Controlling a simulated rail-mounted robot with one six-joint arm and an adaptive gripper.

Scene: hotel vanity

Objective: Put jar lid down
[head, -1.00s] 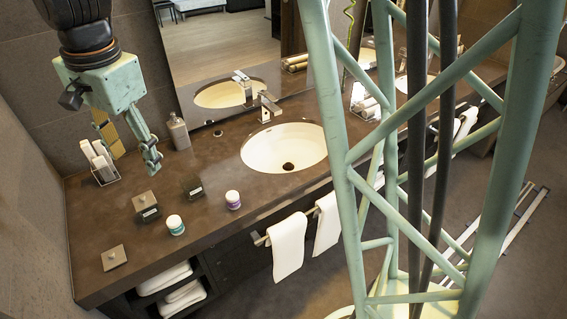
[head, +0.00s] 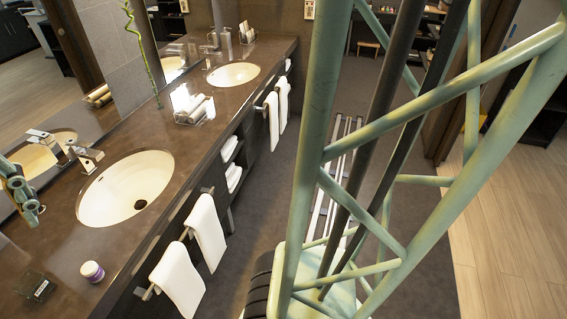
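My gripper (head: 27,203) shows at the far left edge, partly cut off by the frame, above the counter beside the near sink. I cannot tell whether its fingers are open or shut, and no lid can be made out in them. A small white jar with a purple band (head: 92,272) stands upright on the near counter, apart from my gripper. Its top looks pale, and I cannot tell whether that is a lid. No separate jar lid can be made out.
A dark square piece with a small label (head: 37,287) lies left of the jar. The near sink (head: 125,190) and tap (head: 85,153) are behind it. A tray of rolled towels (head: 193,108) sits farther along the counter (head: 160,125). White towels (head: 178,280) hang on the front rail.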

